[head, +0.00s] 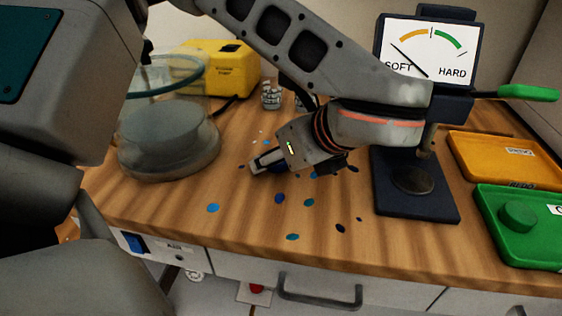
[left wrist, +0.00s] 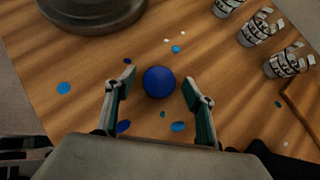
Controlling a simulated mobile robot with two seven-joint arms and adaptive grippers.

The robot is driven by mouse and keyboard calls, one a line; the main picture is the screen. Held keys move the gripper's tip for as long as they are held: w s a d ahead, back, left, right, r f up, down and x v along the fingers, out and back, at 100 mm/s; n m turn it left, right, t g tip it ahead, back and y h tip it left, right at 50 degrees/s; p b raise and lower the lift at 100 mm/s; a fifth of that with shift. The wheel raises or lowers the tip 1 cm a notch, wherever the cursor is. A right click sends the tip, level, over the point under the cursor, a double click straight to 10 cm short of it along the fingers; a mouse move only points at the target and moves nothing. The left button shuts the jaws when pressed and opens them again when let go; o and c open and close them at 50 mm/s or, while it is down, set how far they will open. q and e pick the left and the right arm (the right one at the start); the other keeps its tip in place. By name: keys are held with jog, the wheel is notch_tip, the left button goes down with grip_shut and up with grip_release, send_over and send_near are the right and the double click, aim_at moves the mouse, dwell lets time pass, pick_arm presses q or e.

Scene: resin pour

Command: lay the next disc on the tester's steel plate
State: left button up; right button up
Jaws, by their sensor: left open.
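My left gripper (head: 258,165) reaches down over the middle of the bench and points left in the head view. In the left wrist view its two fingers (left wrist: 159,86) are open, one on each side of a dark blue disc (left wrist: 159,82), and a gap shows on both sides. I cannot make out this disc in the head view, where the gripper covers that area. The tester (head: 428,55) stands to the right, its needle toward SOFT. Its round steel plate (head: 412,180) is bare on the dark base. My right gripper is not seen.
A glass vacuum chamber (head: 168,140) and yellow pump (head: 225,65) stand at left. Cups (left wrist: 260,30) stand behind. An orange tray (head: 480,165) and a green tray (head: 520,250) holding a green disc (head: 517,215) lie right of the tester. Flat coloured spots dot the bench.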

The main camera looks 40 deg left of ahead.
pick_arm(q)
jog(key=shift+r, duration=0.15)
jog(key=c, duration=1.3)
